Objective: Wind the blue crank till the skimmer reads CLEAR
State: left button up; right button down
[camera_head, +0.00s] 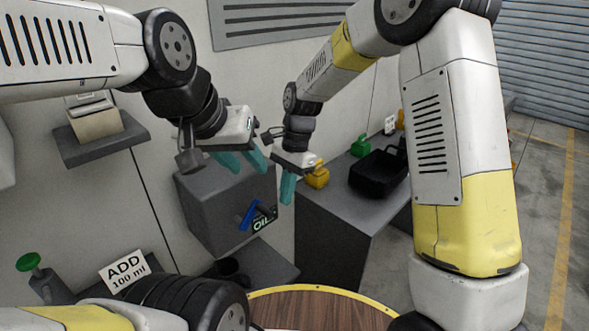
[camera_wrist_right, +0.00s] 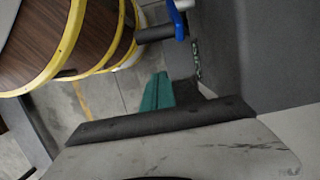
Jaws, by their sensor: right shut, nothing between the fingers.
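The blue crank (camera_head: 248,214) is on the front of the grey skimmer box (camera_head: 208,205). Beside the crank a small display (camera_head: 264,222) reads OIL. The crank also shows at the top of the right wrist view (camera_wrist_right: 179,22). My left gripper (camera_head: 242,161) is above the box's top, its two teal fingers spread apart with nothing seen between them. My right gripper (camera_head: 287,190) is right of the box, higher than the crank and apart from it in the picture. Its teal fingers are together and empty; they also show in the right wrist view (camera_wrist_right: 157,92).
A wooden barrel top (camera_head: 320,310) with a yellow rim is in front. A grey counter (camera_head: 335,215) on the right carries a black bin (camera_head: 376,172), a yellow can (camera_head: 317,176) and a green can (camera_head: 361,146). A card (camera_head: 124,271) reads ADD 100 ml.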

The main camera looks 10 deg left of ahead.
aim_at(253, 218)
jog(key=shift+s+a+f, duration=0.2)
jog(key=shift+s+a, duration=0.45)
jog(key=shift+s, duration=0.2)
jog(key=shift+s+a+f, duration=0.15)
jog(key=shift+s+a, duration=0.45)
jog(key=shift+s, duration=0.2)
jog(key=shift+s+a+r, duration=0.4)
jog(key=shift+s+r, duration=0.1)
